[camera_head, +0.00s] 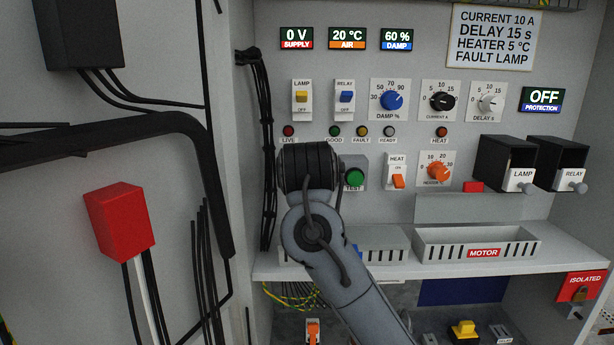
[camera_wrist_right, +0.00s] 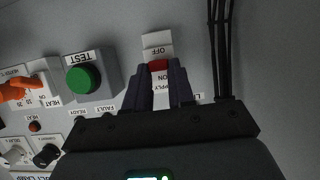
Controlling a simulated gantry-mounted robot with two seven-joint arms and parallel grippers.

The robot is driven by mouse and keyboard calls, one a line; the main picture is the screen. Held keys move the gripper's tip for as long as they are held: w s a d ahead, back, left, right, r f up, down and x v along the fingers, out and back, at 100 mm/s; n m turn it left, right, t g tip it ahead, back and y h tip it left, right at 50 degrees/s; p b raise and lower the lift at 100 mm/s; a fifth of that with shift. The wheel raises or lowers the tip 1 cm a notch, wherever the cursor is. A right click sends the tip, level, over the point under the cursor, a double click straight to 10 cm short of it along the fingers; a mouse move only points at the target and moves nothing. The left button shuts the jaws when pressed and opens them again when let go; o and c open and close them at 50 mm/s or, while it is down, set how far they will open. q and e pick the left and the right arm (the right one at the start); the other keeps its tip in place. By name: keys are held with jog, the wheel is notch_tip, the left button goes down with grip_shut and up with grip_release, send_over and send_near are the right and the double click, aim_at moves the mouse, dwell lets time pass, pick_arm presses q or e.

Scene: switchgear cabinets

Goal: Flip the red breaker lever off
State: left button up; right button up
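The red breaker lever (camera_wrist_right: 158,66) shows in the right wrist view on a white switch plate (camera_wrist_right: 157,43). The plate carries OFF and ON labels and a partly covered SUPPLY label. My right gripper (camera_wrist_right: 159,73) has its two dark fingers apart, with the lever at their tips. I cannot tell whether they press on it or just flank it. Which way the lever is tipped is unclear. In the head view, my right arm's wrist hides the lever and the fingers. The supply display (camera_head: 297,38) reads 0 V. My left gripper is not in view.
Beside the lever is the green TEST button (camera_head: 355,177) on its raised box. The HEAT switch (camera_head: 397,177) and an orange knob (camera_head: 438,172) are farther right. A cable bundle (camera_head: 262,130) runs down the left. The slotted shelf tray (camera_head: 520,239) juts out below.

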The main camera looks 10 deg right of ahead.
grip_shut()
jog(key=f+t+b, duration=0.1)
jog(key=t+b, duration=0.1)
jog(key=b, duration=0.2)
jog(key=t+b, duration=0.2)
jog(key=b, duration=0.2)
jog(key=shift+s+f+b, duration=0.1)
jog(key=shift+f+b, duration=0.3)
jog(key=o, duration=0.8)
grip_release()
